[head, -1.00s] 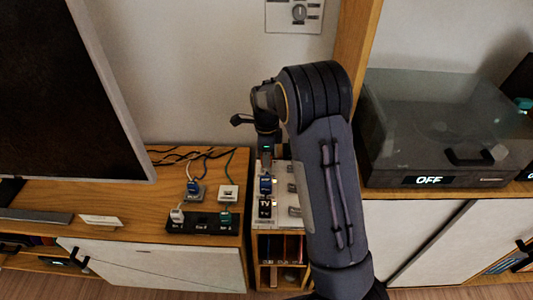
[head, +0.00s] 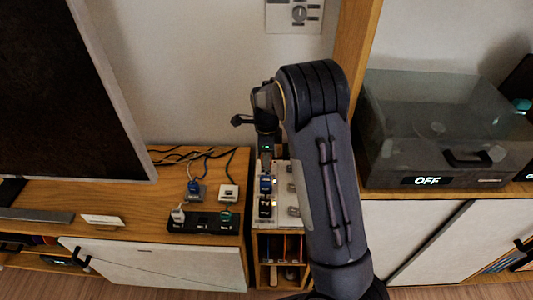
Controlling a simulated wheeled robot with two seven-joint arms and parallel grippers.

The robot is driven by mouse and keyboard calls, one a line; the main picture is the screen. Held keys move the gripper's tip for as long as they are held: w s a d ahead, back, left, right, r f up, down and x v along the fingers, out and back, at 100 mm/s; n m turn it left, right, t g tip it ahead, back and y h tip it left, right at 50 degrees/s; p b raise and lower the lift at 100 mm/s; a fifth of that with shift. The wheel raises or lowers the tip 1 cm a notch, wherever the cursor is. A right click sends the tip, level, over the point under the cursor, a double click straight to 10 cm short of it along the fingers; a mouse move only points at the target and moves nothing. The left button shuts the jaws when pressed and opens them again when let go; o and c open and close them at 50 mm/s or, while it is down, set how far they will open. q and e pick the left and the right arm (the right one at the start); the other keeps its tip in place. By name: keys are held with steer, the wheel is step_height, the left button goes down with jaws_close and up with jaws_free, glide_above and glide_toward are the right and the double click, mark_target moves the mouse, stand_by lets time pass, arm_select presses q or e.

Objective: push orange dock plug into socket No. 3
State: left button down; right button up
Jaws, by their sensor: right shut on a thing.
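My right gripper (head: 266,158) points down over the back of a pale panel (head: 291,171) in the middle of the head view. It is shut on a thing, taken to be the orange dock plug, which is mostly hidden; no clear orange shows. In front of the gripper, a blue piece (head: 265,184) and a dark piece (head: 265,208) stand on the panel. To the left, a black socket strip (head: 190,227) bears No. labels. A white plug (head: 178,215) sits at its left end and a green plug (head: 225,217) at its right end.
A blue plug (head: 194,187) and a white block (head: 228,193) lie behind the strip, with loose cables. A TV screen (head: 60,90) stands left. A wooden post (head: 352,60) and a lidded grey unit reading OFF (head: 428,181) are right. My arm hides the panel's right side.

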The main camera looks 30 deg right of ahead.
steer(key=shift+f+b, duration=0.65)
steer(key=shift+f, duration=0.95)
steer(key=o, duration=1.1)
step_height(320, 180, up, 8)
steer(key=shift+f+p, duration=0.25)
steer(key=shift+p, duration=0.6)
steer(key=shift+r, duration=0.15)
